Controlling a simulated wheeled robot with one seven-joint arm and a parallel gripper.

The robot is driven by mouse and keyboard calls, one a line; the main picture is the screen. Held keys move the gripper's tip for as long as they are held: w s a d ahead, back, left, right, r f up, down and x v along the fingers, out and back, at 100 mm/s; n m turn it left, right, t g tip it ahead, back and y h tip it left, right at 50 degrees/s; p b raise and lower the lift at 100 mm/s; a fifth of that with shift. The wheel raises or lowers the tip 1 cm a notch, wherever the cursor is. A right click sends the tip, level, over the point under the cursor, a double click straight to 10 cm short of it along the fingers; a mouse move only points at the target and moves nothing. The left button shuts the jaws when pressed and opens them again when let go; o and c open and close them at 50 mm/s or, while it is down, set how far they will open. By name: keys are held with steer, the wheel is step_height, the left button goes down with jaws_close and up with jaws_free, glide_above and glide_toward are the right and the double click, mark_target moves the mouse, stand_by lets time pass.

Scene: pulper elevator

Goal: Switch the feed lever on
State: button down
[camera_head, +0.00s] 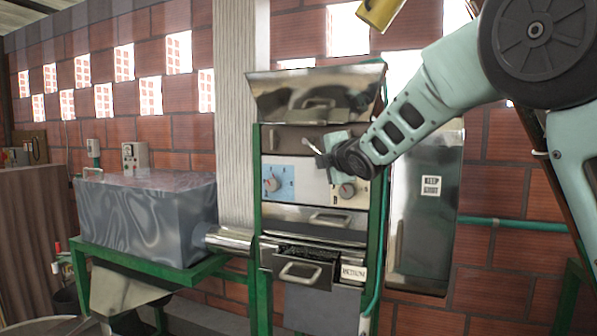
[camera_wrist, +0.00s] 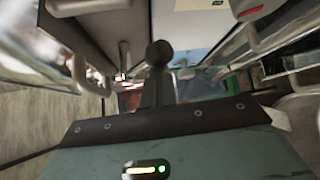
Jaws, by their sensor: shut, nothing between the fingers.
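The machine (camera_head: 260,225) stands in a green frame. On its dark upper panel (camera_head: 300,140) is a small upright grey lever (camera_head: 272,140), likely the feed lever; no label is readable. In the wrist view a pale bar (camera_wrist: 123,60) on the dark panel looks like the same lever. My gripper (camera_head: 320,158) is in front of the panel, to the right of the lever and apparently apart from it. Its fingers are shut and empty; they show as a dark round-ended post in the wrist view (camera_wrist: 158,60). The wrist hides the panel's right part.
A steel hopper (camera_head: 310,92) with a handle projects above. An open drawer (camera_head: 300,272) juts out below. A grey tank (camera_head: 150,215) stands left; a steel door (camera_head: 425,235) is right.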

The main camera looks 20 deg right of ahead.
steer(key=shift+s+d+r, duration=0.1)
steer(key=shift+d+r, duration=0.1)
steer(key=shift+r, duration=0.1)
steer(key=shift+n, duration=0.3)
